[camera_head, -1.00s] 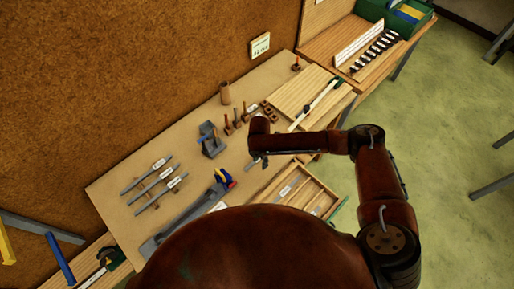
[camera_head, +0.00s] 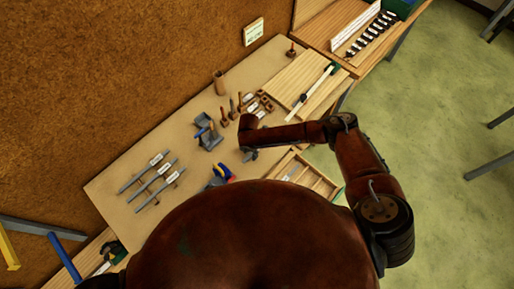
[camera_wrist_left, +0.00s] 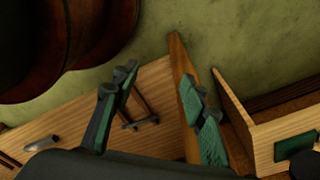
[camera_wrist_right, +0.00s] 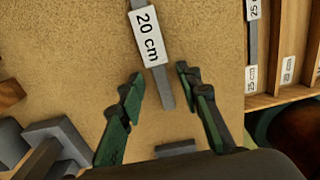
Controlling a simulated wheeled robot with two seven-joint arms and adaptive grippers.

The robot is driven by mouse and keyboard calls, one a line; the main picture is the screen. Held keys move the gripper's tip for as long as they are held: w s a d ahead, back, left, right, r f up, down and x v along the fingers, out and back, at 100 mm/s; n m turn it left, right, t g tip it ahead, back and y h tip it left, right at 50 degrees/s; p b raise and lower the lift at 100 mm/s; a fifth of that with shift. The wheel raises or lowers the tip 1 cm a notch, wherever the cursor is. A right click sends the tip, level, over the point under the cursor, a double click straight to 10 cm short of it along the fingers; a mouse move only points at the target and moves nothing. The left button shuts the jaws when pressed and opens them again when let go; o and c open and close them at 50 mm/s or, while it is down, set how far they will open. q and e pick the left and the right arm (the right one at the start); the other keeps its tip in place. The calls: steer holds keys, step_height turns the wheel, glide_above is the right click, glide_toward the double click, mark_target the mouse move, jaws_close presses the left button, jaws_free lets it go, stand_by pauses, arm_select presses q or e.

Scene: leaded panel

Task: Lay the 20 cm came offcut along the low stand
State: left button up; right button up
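In the right wrist view a grey strip with a white "20 cm" label, the came offcut (camera_wrist_right: 164,86), lies on the tan board. My right gripper (camera_wrist_right: 160,86) is open around its near end, one finger on each side, with gaps between fingers and strip. In the head view my right gripper (camera_head: 250,155) is small and partly hidden by its own arm. I cannot tell for sure which thing is the low stand; three labelled grey strips (camera_head: 157,181) rest on supports at the left of the table. My left gripper (camera_wrist_left: 158,90) is open and empty.
Grey blocks (camera_wrist_right: 50,145) lie left of the right fingers. A wooden tray (camera_wrist_right: 290,100) with labelled slots is at the right.

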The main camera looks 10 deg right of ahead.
steer(key=shift+s+f, duration=0.1)
steer(key=c, duration=0.8)
arm_select(q)
steer(key=shift+w, duration=0.15)
arm_select(e)
jaws_close()
arm_select(q)
steer(key=shift+w, duration=0.15)
